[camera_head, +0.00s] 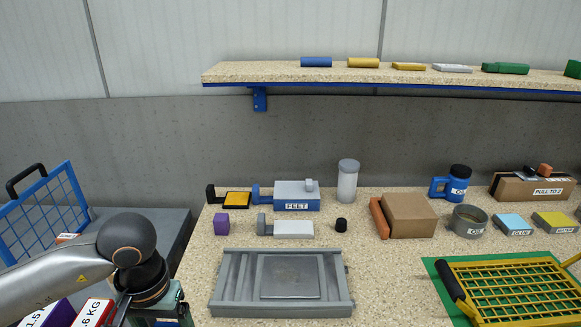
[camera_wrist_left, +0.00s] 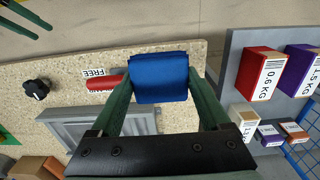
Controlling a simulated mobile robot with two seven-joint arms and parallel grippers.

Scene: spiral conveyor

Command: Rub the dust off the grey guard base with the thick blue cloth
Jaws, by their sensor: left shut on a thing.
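The grey guard base (camera_head: 232,283), a ribbed tray-like piece with a square panel in its middle, lies flat on the speckled worktop. Part of it shows in the left wrist view (camera_wrist_left: 85,126). My left gripper (camera_wrist_left: 160,82) is shut on the thick blue cloth (camera_wrist_left: 160,78), a folded block between its two green fingers. In the head view my left gripper (camera_head: 160,312) is at the bottom edge, left of the base and apart from it; the cloth is hidden there. My right gripper (camera_wrist_left: 24,16) shows at the wrist view's upper left corner, its fingers apart. I cannot make out dust.
A yellow mesh guard (camera_head: 510,287) lies on a green mat to the right. Weight boxes (camera_wrist_left: 259,75) sit on a grey surface beside the worktop.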

